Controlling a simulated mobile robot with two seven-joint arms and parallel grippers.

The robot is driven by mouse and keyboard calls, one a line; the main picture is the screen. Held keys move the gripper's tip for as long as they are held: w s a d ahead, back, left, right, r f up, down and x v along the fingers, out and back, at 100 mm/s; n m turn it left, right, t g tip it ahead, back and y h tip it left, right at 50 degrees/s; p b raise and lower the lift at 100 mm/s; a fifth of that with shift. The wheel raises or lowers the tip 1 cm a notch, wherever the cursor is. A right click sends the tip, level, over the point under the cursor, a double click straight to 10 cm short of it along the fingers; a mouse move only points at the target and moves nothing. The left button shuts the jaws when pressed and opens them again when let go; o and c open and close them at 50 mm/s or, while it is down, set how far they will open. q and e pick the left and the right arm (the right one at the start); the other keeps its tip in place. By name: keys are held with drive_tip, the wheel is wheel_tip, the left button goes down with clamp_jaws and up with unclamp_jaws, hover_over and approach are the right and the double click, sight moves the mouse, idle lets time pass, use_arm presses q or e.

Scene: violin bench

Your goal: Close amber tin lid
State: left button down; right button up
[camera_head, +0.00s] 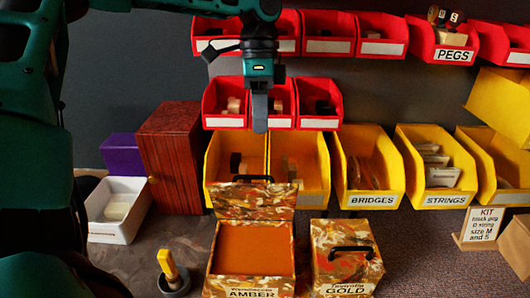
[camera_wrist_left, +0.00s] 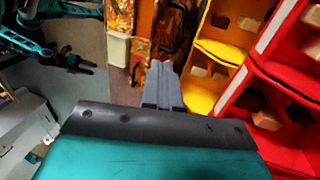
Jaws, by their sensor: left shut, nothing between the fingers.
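The amber tin (camera_head: 252,284) stands open at the front centre of the bench in the head view, marked AMBER. Its patterned lid (camera_head: 254,202) is raised at the back, with a black handle along its upper edge. The orange-brown interior shows and looks empty. My left gripper (camera_head: 260,128) points down, above and behind the lid, apart from it. Its fingers are together and empty; they also show in the left wrist view (camera_wrist_left: 161,66). A teal arm with a dark gripper (camera_wrist_left: 82,66) shows at left in that view, probably my right one; its jaw state is unclear.
A closed gold tin (camera_head: 345,268) with a black handle stands right of the amber tin. Yellow bins (camera_head: 369,199) and red bins (camera_head: 318,123) line the back. A wooden box (camera_head: 172,155), a white tray (camera_head: 112,232) and a yellow-handled tool (camera_head: 168,264) are left.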

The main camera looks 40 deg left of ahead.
use_arm(q)
approach(262, 190)
drive_tip(key=x, duration=0.5)
drive_tip(key=shift+w+a+f+b, duration=0.35)
drive_tip(key=shift+w, duration=0.05)
